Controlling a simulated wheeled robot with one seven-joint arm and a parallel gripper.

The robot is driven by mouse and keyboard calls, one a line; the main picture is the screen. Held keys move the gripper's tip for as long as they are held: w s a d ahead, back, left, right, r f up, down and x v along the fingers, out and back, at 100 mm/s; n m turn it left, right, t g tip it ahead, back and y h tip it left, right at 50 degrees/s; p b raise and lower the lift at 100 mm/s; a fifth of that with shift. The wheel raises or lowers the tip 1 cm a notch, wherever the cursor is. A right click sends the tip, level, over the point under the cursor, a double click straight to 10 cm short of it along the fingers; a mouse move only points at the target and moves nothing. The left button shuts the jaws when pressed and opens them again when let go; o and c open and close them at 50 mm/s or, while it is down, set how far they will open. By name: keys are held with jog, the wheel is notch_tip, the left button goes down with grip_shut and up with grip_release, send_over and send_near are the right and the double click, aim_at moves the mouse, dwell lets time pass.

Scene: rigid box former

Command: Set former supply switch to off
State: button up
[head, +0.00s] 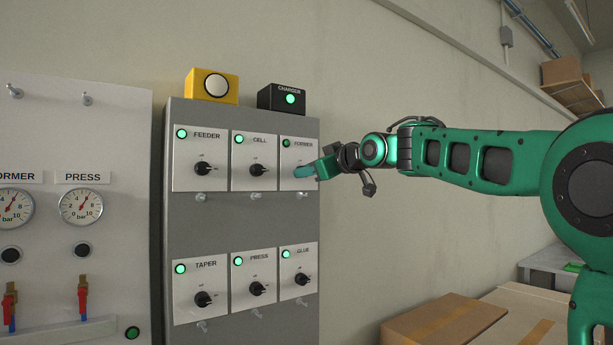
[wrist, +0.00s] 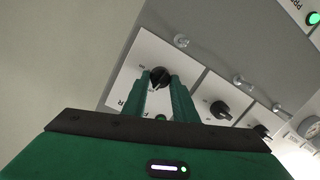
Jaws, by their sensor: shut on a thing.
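I cannot tell the knob's exact pointing direction.
The cell switch (head: 257,169) and feeder switch (head: 203,168) are to the left. The taper, press and glue switches (head: 301,278) are below. A black charger box (head: 281,99) and yellow button box (head: 212,86) stand on top. Cardboard boxes (head: 440,320) lie below my arm.

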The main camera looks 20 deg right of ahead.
jog(key=shift+f+n, duration=0.3)
jog(key=shift+n, duration=0.7)
jog(key=o, duration=1)
jog(key=shift+o, duration=0.2)
jog(key=shift+r, duration=0.15)
jog(key=v, duration=1)
jog(key=shift+s, duration=0.35)
